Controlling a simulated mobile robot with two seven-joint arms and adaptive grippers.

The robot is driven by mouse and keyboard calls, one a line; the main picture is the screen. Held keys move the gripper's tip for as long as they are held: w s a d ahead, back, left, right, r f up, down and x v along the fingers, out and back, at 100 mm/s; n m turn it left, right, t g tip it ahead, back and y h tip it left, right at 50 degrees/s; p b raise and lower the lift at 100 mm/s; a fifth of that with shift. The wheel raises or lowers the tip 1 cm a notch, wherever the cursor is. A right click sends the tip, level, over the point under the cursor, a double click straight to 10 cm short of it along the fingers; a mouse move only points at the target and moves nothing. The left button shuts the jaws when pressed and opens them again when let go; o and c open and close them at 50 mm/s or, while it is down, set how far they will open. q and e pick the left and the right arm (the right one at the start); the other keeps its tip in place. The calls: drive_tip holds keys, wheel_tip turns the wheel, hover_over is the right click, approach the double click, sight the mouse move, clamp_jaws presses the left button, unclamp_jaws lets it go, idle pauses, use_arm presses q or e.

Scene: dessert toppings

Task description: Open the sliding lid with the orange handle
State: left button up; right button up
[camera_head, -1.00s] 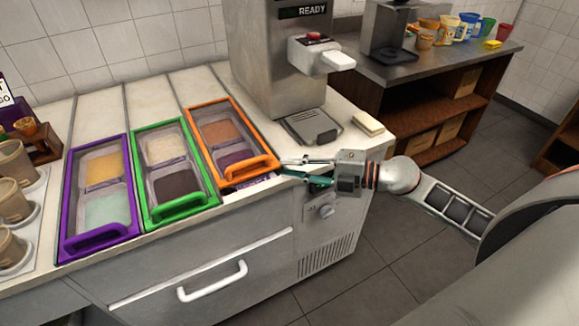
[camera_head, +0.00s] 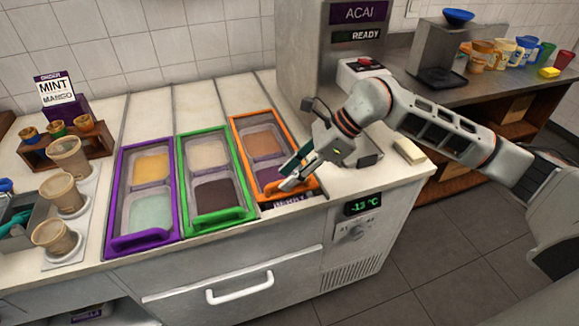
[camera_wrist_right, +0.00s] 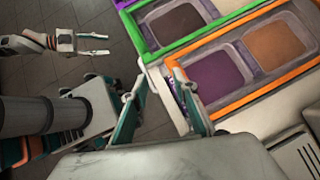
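The orange-framed lid (camera_head: 240,136) is the rightmost of the lids in the counter. It lies over an orange-brown tub and a purple tub, and it shows in the wrist view too (camera_wrist_right: 262,92). Its orange handle (camera_head: 296,194) is at the front end, partly hidden by my right gripper (camera_head: 287,181). That gripper points down at the lid's front end. In the wrist view its fingers (camera_wrist_right: 155,86) are spread, with one over the orange front edge; I see nothing held. My left gripper (camera_wrist_right: 92,44) shows only in the wrist view, out over the floor, its fingers apart.
A green-framed lid (camera_head: 188,172) and a purple-framed lid (camera_head: 112,190) lie to the left. The ACAI machine (camera_head: 325,60) stands behind my right arm. Cups (camera_head: 52,238) stand in a holder at far left. A white drawer handle (camera_head: 240,290) is on the front.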

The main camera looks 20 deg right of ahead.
drive_tip(key=w+d+r+n+h, duration=0.2)
drive_tip(key=w+d+n+h, duration=0.1)
drive_tip(key=d+n, duration=0.1)
drive_tip(key=shift+p+x, duration=0.9)
drive_tip(key=shift+x, duration=2.8)
drive_tip(key=shift+s+d+f, duration=0.1)
drive_tip(key=shift+s+d, duration=0.05)
drive_tip(key=shift+d, duration=0.1)
drive_tip(key=shift+c, duration=0.3)
clamp_jaws()
